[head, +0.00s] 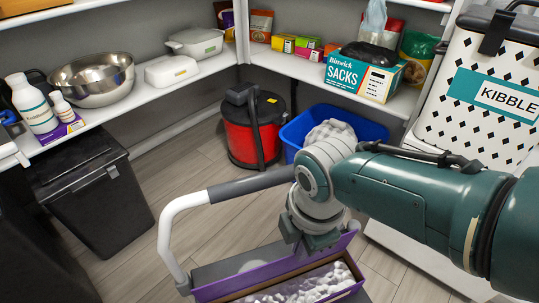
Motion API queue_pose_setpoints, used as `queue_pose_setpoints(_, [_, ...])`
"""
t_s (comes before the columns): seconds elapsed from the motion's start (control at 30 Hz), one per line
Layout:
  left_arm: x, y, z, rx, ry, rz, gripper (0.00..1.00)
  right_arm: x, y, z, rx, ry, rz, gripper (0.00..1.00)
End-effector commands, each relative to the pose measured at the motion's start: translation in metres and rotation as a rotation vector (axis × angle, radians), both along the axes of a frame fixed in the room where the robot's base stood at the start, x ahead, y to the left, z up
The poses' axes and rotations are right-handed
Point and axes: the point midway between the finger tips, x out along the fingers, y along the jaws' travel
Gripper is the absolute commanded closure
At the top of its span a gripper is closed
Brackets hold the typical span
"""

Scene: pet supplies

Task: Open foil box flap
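A long purple box (240,287) lies at the bottom centre of the head view, cut off by the lower edge. Its top is open, and crinkled silvery foil (305,287) shows inside. A purple-edged flap (347,241) stands up along its far side. My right gripper (318,243) points down at this far side, close to or touching the flap. Its fingertips are largely hidden, so I cannot tell whether they are open or shut. My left gripper is not in view.
A curved white handle (172,232) with a grey grip rises left of the box. A red and black canister (243,130), a blue bin (294,133) and a black bin (92,196) stand on the floor. Stocked white shelves line the walls. A kibble container (470,110) stands right.

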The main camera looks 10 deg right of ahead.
Motion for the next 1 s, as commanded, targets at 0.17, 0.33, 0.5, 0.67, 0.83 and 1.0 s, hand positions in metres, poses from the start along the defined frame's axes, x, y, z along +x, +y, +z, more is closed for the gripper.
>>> queue_pose_setpoints(0.17, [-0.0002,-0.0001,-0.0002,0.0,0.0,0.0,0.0,-0.0003,-0.0004,-0.0004,-0.001,0.0,0.0,1.0])
queue_pose_setpoints(0.33, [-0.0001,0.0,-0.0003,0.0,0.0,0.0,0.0,-0.0003,-0.0004,-0.0004,-0.001,0.0,0.0,1.0])
queue_pose_setpoints(0.5, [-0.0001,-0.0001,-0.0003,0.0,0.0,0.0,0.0,-0.0004,-0.0006,-0.0006,-0.001,0.001,-0.001,1.0])
queue_pose_setpoints(0.67, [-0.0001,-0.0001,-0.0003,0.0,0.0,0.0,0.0,-0.0004,-0.0006,-0.0006,-0.001,0.001,-0.001,1.0])
queue_pose_setpoints(0.83, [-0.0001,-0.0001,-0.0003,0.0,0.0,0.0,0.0,-0.0004,-0.0006,-0.0006,-0.001,0.001,-0.001,0.84])
queue_pose_setpoints(1.0, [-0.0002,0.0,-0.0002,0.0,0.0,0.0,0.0,-0.0002,-0.0004,-0.0003,-0.001,0.0,0.0,0.66])
